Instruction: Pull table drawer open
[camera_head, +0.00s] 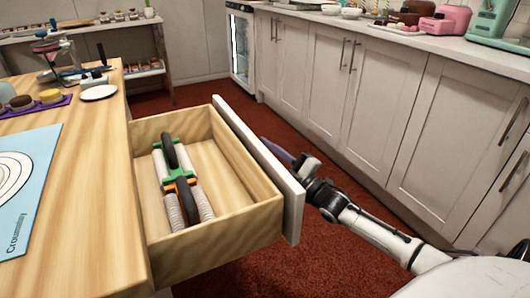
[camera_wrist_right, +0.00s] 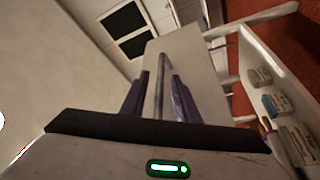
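The table drawer (camera_head: 205,236) stands pulled out from the wooden table (camera_head: 85,190), with its inside showing. Its white front panel (camera_head: 257,160) faces right, and the panel also shows in the right wrist view (camera_wrist_right: 190,52). The drawer handle (camera_wrist_right: 161,78) is a vertical-looking metal bar in the right wrist view; the panel hides it in the head view. My right gripper (camera_head: 285,158) is at the outer side of the panel. In the wrist view its purple fingers (camera_wrist_right: 160,92) stand on either side of the handle, with visible gaps. My left gripper is not in view.
Rollers with dark handles and green and orange parts (camera_head: 180,185) lie in the drawer. White cabinets (camera_head: 335,85) line the right side. Red floor (camera_head: 290,130) lies between drawer and cabinets. A blue mat (camera_head: 30,180) and a white plate (camera_head: 98,92) are on the table.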

